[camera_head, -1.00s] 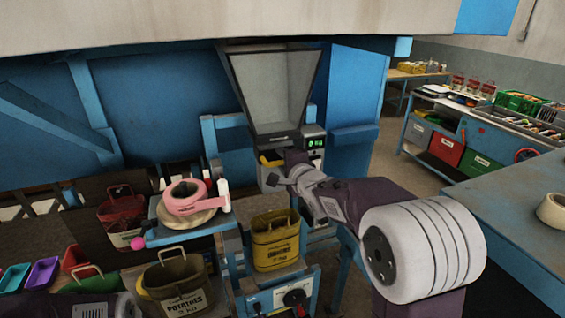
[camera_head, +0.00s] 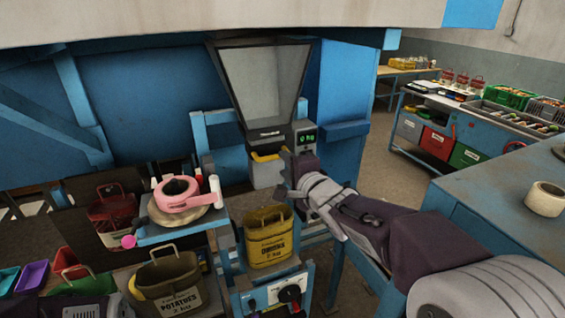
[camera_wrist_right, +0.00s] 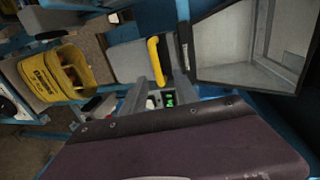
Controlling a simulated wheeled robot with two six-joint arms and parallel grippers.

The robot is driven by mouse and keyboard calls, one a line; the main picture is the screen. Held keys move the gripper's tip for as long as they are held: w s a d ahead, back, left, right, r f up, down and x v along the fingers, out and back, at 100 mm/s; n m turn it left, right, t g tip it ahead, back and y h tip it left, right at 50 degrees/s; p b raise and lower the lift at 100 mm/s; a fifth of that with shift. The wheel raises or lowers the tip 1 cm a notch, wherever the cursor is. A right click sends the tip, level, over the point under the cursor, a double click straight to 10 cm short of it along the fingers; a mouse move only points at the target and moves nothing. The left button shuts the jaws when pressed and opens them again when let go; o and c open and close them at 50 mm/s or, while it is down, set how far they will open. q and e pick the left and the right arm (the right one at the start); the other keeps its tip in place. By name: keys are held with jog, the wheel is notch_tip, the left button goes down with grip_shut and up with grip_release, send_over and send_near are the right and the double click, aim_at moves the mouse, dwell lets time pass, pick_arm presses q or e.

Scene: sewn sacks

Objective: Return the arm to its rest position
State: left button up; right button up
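My right arm comes in from the lower right in the head view. Its gripper (camera_head: 283,177) is in front of the grey hopper (camera_head: 267,85) and the scale unit with a green display (camera_head: 307,137). Its fingers look apart, with nothing between them. In the right wrist view the finger ends (camera_wrist_right: 160,80) are apart, and a yellow handle (camera_wrist_right: 158,61) lies beyond them. The yellow sack (camera_head: 268,238) stands upright on a blue stand below the gripper, apart from it.
An olive potatoes sack (camera_head: 170,287) and a dark red sack (camera_head: 115,213) stand at left. A pink tape dispenser (camera_head: 179,196) sits on a small blue shelf. A blue table (camera_head: 490,205) with a tape roll (camera_head: 545,199) is close to my right arm. Open floor lies behind it.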

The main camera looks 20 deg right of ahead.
jog(key=shift+w, duration=0.15)
jog(key=shift+f, duration=0.1)
jog(key=s+a+f+n+g+b, duration=0.1)
jog(key=s+f+g+b, duration=0.15)
jog(key=f, duration=0.75)
jog(key=s+f+n+g+b, duration=0.1)
jog(key=s+f+g+b, duration=0.15)
jog(key=f, duration=0.85)
jog(key=s+f+n+g, duration=0.4)
jog(key=s+f+n, duration=0.2)
jog(key=s, duration=0.3)
jog(key=s+f+n+g+h, duration=0.1)
jog(key=s+f+n+g, duration=0.4)
jog(key=s+n, duration=0.3)
jog(key=shift+s+f+n, duration=0.4)
jog(key=shift+s+f, duration=0.05)
jog(key=shift+f, duration=0.05)
jog(key=shift+s+a, duration=0.1)
